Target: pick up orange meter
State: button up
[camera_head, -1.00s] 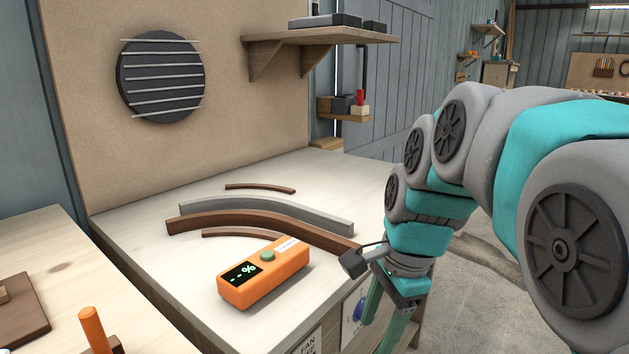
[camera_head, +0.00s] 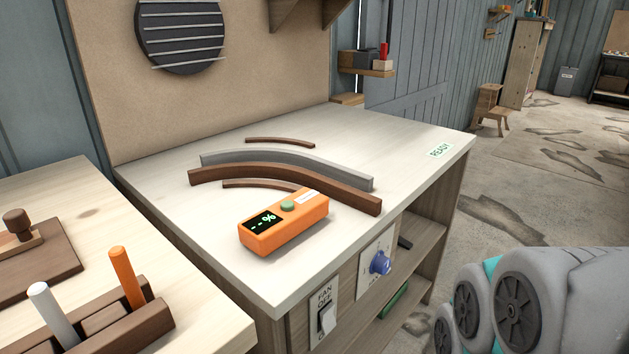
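The orange meter (camera_head: 284,226) lies on the light wooden bench near its front edge. It is a box with a dark display showing green dashes and a percent sign, a green button and a white label on top. My arm shows only in the lower right corner, apart from the meter and the bench. My gripper is out of the frame, so its fingers cannot be seen.
Curved brown and grey strips (camera_head: 290,166) lie just behind the meter. The bench top (camera_head: 400,150) is clear at the right, by a READY label. A fan switch (camera_head: 326,316) and a blue knob (camera_head: 380,262) are on the bench front. A left table (camera_head: 205,318) holds upright handles.

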aim_at(263, 232)
jog(key=k+j+u, duration=0.1)
jog(key=k+j, duration=0.2)
jog(key=k, duration=0.2)
jog(key=k+j+u, duration=0.15)
jog(key=k+j, duration=0.2)
jog(key=k, duration=0.1)
